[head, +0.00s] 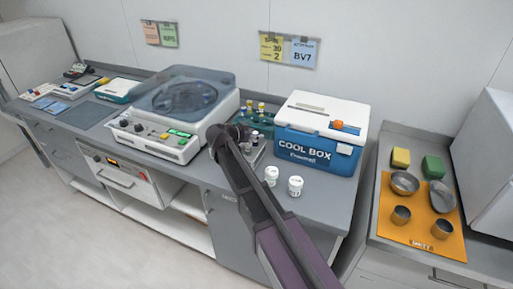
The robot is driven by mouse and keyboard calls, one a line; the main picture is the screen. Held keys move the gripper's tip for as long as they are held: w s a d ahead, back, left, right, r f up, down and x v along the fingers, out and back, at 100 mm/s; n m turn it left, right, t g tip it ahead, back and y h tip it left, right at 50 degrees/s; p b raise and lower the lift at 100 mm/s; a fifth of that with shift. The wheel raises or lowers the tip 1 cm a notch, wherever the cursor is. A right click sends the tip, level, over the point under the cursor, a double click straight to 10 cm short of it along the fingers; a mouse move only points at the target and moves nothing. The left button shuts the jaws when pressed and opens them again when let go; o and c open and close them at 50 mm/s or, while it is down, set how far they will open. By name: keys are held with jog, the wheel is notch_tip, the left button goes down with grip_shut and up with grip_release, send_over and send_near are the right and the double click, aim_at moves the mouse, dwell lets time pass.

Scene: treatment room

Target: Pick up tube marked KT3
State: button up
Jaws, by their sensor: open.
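Several small tubes with yellow or dark caps (261,107) stand in a teal rack (243,112) between the centrifuge and the cool box. More tubes or vials show in a grey holder in front of it, partly behind my arm. No marking KT3 can be read at this size, so I cannot tell which tube bears it. My gripper (226,133) is open, above the counter just left of and in front of the tubes. My arm covers part of the holder, and the fingertips are hard to make out.
A blue and white cool box (301,154) stands to the right. Two white jars (295,186) stand in front of it. An orange mat (447,241) with metal bowls lies on the right counter.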

dwell(0.5)
grip_shut()
jog(key=shift+r, duration=0.1)
notch_tip(320, 180, up, 10)
jog(key=p, duration=1)
dwell(0.8)
